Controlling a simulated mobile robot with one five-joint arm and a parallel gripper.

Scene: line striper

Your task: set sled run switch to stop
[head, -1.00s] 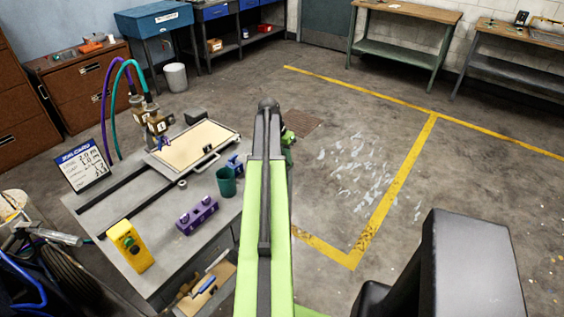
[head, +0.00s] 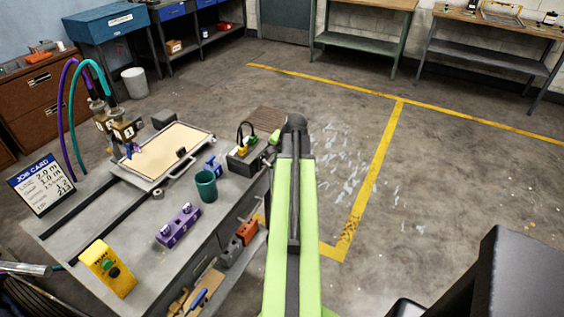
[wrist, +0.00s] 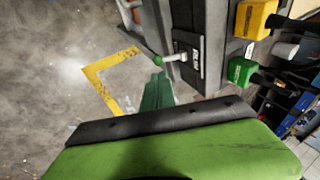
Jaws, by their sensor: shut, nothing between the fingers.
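In the wrist view a lever with a green ball knob (wrist: 160,60) sticks out from a dark plate (wrist: 186,58) on the bench side. The plate has a white label, too blurred to read surely. My gripper (wrist: 157,88), dark green, is shut and empty, just below the knob in the picture; a small gap seems to show. In the head view my arm hides most of this spot. A yellow box with a green knob (head: 109,269) stands on the bench's near left corner. I cannot tell from lettering which control is the sled run switch.
The grey bench (head: 130,218) carries a framed screen (head: 168,150), a green cup (head: 206,186), a purple block (head: 178,226) and a job card (head: 41,184). Floor to the right is clear.

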